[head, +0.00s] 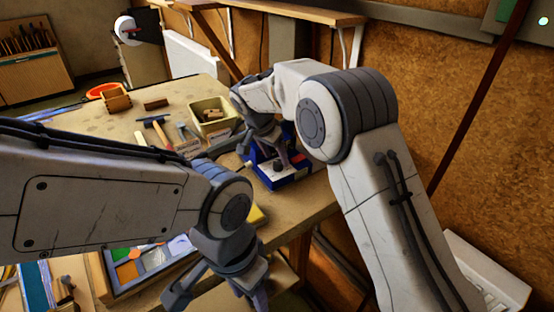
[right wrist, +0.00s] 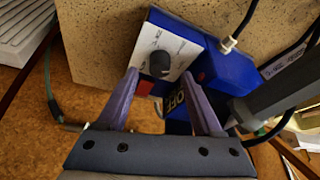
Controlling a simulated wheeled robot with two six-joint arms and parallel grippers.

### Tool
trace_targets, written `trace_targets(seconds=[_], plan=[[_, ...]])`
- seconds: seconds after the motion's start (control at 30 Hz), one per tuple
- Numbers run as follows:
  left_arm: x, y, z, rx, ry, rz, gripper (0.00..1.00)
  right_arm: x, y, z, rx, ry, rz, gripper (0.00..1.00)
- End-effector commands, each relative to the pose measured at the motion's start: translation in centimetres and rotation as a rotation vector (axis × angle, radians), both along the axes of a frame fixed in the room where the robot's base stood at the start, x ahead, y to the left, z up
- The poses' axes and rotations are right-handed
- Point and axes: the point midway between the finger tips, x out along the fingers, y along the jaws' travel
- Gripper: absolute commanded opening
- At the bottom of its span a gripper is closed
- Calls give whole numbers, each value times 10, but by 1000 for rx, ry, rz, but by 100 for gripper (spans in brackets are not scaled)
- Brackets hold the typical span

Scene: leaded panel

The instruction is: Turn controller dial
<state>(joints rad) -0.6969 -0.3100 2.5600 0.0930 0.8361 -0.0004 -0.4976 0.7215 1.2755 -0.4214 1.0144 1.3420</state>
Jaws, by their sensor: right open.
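The controller is a blue box (head: 292,179) near the right edge of the workbench, partly covered by my right gripper (head: 278,160) in the head view. In the right wrist view the blue box (right wrist: 228,72) has a white marked face with a dark round dial (right wrist: 160,63). My right gripper (right wrist: 160,76) is open, with one fingertip on each side of the dial. I cannot tell whether the fingers touch it. My left gripper (head: 218,294) has its fingers spread, holds nothing I can see, and is low, in front of the bench, away from the controller.
The workbench (head: 95,130) holds a cream bin (head: 211,116), a hammer (head: 143,141) and other small tools left of the controller. A tray of coloured glass (head: 152,260) is at lower left. Cables run beside the box in the right wrist view.

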Motion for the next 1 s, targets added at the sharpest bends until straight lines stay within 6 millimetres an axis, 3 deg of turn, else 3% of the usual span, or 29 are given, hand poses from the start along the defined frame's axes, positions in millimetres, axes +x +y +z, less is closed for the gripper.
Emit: trace_targets(seconds=[0.2,0.4,0.87,1.0], plan=[[0,0,-5,0,0,0,50,-13,12,42,3,-5,1,68],[0,0,-6,0,0,0,50,-22,18,68,2,-3,2,68],[0,0,-6,0,0,0,50,-26,20,76,2,1,7,68],[0,0,-5,0,0,0,50,-49,20,80,1,43,97,68]])
